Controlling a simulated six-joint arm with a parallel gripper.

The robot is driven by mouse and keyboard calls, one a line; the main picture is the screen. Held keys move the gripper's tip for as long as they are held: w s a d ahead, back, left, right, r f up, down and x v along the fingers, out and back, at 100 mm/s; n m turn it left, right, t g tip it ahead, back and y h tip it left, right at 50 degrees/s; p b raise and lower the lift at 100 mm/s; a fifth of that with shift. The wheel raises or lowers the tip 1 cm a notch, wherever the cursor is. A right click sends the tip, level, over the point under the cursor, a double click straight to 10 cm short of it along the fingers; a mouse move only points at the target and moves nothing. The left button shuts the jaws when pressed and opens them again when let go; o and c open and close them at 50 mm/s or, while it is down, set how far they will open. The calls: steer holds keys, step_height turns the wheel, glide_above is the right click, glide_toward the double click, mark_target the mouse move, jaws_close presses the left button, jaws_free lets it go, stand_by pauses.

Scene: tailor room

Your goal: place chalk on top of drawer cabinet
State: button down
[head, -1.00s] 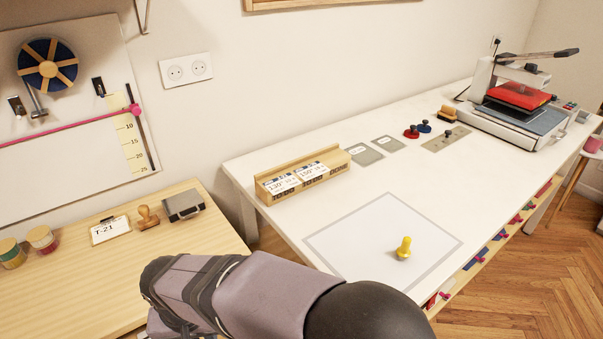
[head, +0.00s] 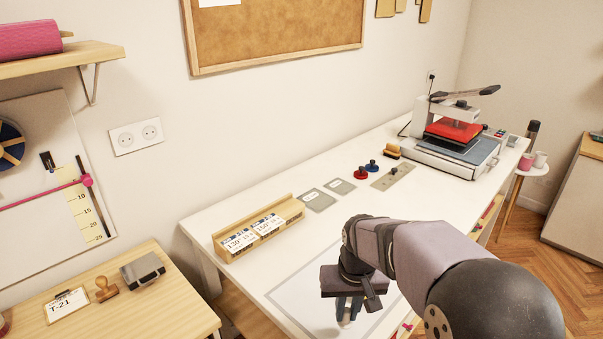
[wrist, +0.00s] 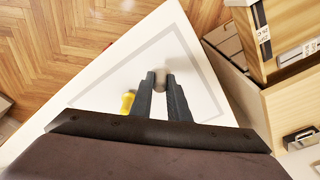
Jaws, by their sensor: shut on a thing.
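My gripper (head: 347,312) is over the white table, above the grey-outlined square. In the wrist view, my gripper (wrist: 160,84) has its fingers shut on a small pale grey-white piece (wrist: 160,76), which looks like the chalk. In the head view it is mostly hidden by the fingers. Whether it touches the table I cannot tell. A yellow knobbed thing (wrist: 127,103) stands on the table beside the fingers, to their left in the wrist view; the arm hides it in the head view. A cabinet (head: 580,205) shows partly at the far right; its front is unclear.
A wooden label holder (head: 258,226) stands on the white table (head: 225,205). A wooden worktop (head: 170,310) at lower left holds a stamp (head: 106,290) and grey box (head: 142,269).

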steer(key=d, duration=0.5)
steer(key=shift+s+f, duration=0.15)
steer(key=shift+s, duration=0.15)
steer(key=shift+a, duration=0.15)
steer(key=shift+a+r+p, duration=0.35)
steer(key=shift+a+p, duration=0.1)
steer(key=shift+p, duration=0.35)
steer(key=shift+s+a+r+p, duration=0.1)
steer(key=shift+s+a+p, duration=0.1)
steer(key=shift+a+p, duration=0.7)
steer(key=w+a+r+m+p, duration=0.2)
steer(key=w+a+r+m, duration=0.1)
steer(key=w+r, duration=0.3)
steer(key=shift+w+r+m+h, duration=0.35)
steer(key=shift+w+m, duration=0.15)
steer(key=shift+w, duration=0.65)
